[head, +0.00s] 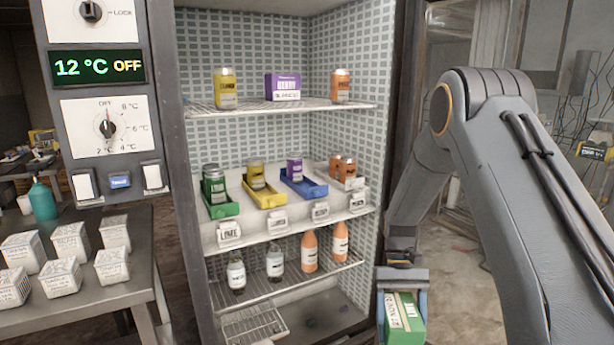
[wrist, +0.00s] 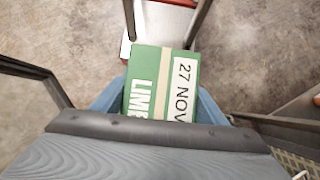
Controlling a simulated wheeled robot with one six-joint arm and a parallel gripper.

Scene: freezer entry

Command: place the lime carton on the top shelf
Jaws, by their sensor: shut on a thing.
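The lime carton (head: 402,318) is a green box with a white label, low in front of the freezer's right side in the head view. In the wrist view the carton (wrist: 150,85) shows "LIME" and "27 NOV". My gripper (head: 402,285) is shut on it, with blue fingers on both sides. The top shelf (head: 310,104) is a wire rack inside the open freezer, above and left of my gripper. On it stand a yellow jar (head: 225,88), a purple carton (head: 283,87) and an orange jar (head: 340,86), with gaps between them.
A middle shelf holds green (head: 222,209), yellow (head: 265,198) and blue (head: 304,185) bins with jars. Several bottles stand on the rack below. A control panel (head: 105,125) reads 12 °C OFF. A table (head: 90,300) at left holds several white tubs. The freezer's right edge (head: 392,130) is near my arm.

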